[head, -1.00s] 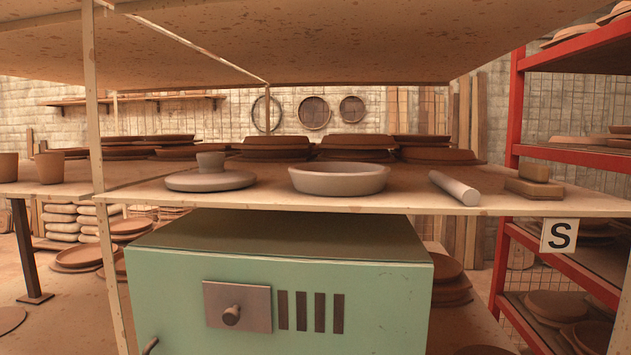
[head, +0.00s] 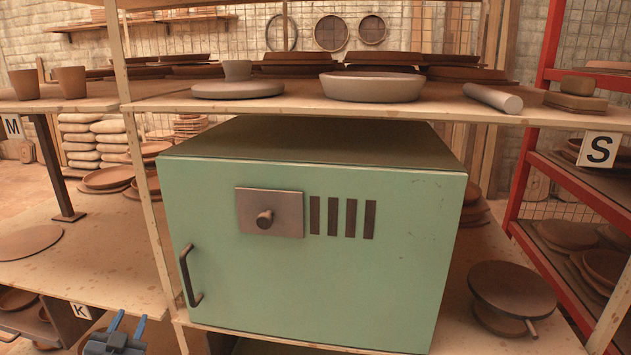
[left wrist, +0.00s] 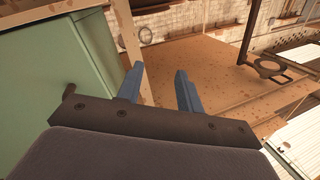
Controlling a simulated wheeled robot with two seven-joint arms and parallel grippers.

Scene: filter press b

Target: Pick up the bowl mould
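A grey, shallow round bowl (head: 372,88), which looks like the bowl mould, stands upright on the shelf board (head: 330,108) above the green cabinet. My left gripper (head: 129,318) is at the bottom left of the head view, well below and left of the bowl. In the left wrist view its two blue fingers (left wrist: 158,72) are apart with nothing between them. The bowl does not show in that view. My right gripper is not in view.
The green cabinet (head: 330,270) with a side handle (head: 190,277) stands under the shelf board. A grey cylinder (head: 493,98) and a small block (head: 576,97) lie right of the bowl.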

